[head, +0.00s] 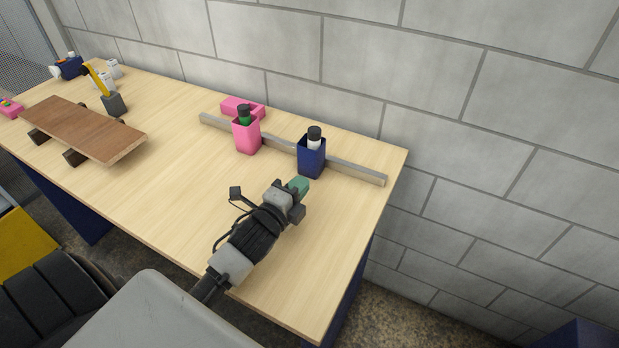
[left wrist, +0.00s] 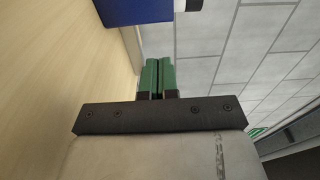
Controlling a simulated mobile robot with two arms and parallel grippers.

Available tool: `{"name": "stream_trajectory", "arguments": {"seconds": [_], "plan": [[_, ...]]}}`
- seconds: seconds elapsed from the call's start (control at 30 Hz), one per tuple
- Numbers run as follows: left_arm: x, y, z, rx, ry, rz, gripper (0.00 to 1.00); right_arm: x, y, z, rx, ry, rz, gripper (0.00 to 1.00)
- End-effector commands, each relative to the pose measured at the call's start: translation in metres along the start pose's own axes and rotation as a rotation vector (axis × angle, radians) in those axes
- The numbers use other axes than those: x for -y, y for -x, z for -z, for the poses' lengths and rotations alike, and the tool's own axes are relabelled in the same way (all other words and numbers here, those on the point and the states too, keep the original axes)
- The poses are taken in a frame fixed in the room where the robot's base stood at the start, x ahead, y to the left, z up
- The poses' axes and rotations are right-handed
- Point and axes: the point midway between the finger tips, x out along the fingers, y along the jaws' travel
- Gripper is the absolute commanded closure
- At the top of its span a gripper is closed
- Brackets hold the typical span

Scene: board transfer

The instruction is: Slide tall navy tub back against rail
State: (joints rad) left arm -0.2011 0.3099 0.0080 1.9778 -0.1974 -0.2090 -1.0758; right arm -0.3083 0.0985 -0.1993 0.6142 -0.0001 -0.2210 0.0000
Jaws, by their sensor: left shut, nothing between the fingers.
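The tall navy tub (head: 311,160) stands upright on the table in front of the grey rail (head: 357,173), holding a white bottle with a black cap. Whether its back touches the rail I cannot tell. My left gripper (head: 300,186), with green fingertips, is shut and empty just in front of the tub, on its near side. In the left wrist view the shut green fingers (left wrist: 159,77) show below the navy tub (left wrist: 135,10), with a gap between them in the picture. My right gripper is not in view.
A pink tub (head: 246,137) with a green bottle stands left of the navy one along the rail. A pink block (head: 240,106) lies behind the rail. A wooden board (head: 85,128) on dark supports is at the left. The table's middle is clear.

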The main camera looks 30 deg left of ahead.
Motion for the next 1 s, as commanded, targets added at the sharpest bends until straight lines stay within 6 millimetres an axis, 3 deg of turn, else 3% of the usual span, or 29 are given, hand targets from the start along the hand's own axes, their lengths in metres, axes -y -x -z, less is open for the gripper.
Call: {"name": "stream_trajectory", "arguments": {"seconds": [0.17,0.3,0.67,0.83,1.0], "plan": [[-0.002,0.030,0.000,-0.001,0.000,-0.001,1.00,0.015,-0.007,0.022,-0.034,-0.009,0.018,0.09],[0.000,0.043,0.001,-0.001,0.000,0.000,1.00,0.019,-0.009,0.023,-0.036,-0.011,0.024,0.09],[0.001,0.047,0.001,-0.001,0.001,0.001,1.00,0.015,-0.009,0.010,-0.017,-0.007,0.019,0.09],[0.010,0.047,0.001,-0.001,0.001,0.001,0.74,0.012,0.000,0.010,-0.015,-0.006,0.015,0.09],[0.041,0.046,0.000,-0.001,0.001,0.002,0.48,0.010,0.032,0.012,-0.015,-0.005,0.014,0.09]]}}
